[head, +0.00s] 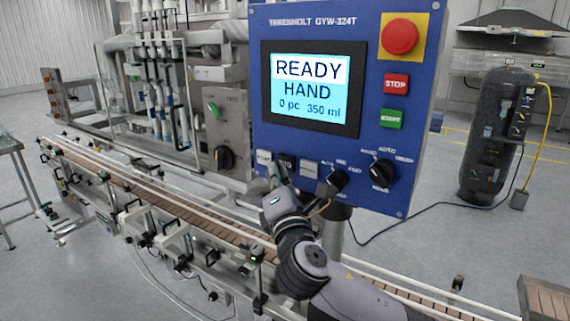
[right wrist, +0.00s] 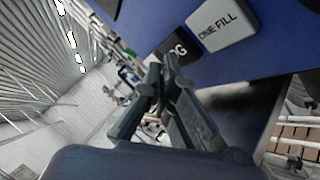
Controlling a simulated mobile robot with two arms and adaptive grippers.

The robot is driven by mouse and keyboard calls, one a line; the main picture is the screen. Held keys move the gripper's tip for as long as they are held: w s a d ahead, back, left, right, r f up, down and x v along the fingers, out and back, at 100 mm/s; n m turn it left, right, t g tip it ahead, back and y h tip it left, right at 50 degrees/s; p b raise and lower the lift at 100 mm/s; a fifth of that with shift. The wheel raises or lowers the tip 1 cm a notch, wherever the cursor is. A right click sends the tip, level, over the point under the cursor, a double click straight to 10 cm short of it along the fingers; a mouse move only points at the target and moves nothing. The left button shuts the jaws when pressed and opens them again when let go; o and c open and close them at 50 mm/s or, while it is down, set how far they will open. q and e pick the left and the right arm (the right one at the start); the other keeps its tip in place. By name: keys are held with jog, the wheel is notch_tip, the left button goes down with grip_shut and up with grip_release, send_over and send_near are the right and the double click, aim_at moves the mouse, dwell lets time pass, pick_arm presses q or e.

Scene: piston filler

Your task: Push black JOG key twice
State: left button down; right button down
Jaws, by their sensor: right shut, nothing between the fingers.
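The black JOG key (head: 288,161) sits in the lower row of the blue control panel (head: 258,95), between two lighter keys. My right gripper (head: 279,172) is shut and empty, with its fingertips right at the JOG key and covering part of it. In the right wrist view the gripper's fingertips (right wrist: 162,72) overlap the dark JOG key (right wrist: 181,47), whose letters "OG" show. I cannot tell whether they touch it. The panel's screen (head: 310,87) reads READY, HAND, 0 pc, 350 ml. My left gripper is not in view.
A grey-white ONE FILL key (right wrist: 222,25) lies beside the JOG key. Selector knobs (head: 378,173) are to the right. Red STOP (head: 396,84), green START (head: 392,118) and a red emergency button (head: 400,36) sit higher. A conveyor (head: 205,225) runs below.

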jog(key=shift+w+d, duration=0.2)
jog(key=shift+w, duration=0.05)
jog(key=shift+s+a, duration=0.1)
dwell(0.6)
jog(key=shift+s+a, duration=0.4)
jog(key=shift+s, duration=0.2)
jog(key=s+a, duration=0.1)
jog(key=s, duration=0.1)
jog(key=s+a+p, duration=0.1)
jog(key=s+a, duration=0.1)
dwell(0.4)
jog(key=shift+f, duration=0.1)
dwell(0.4)
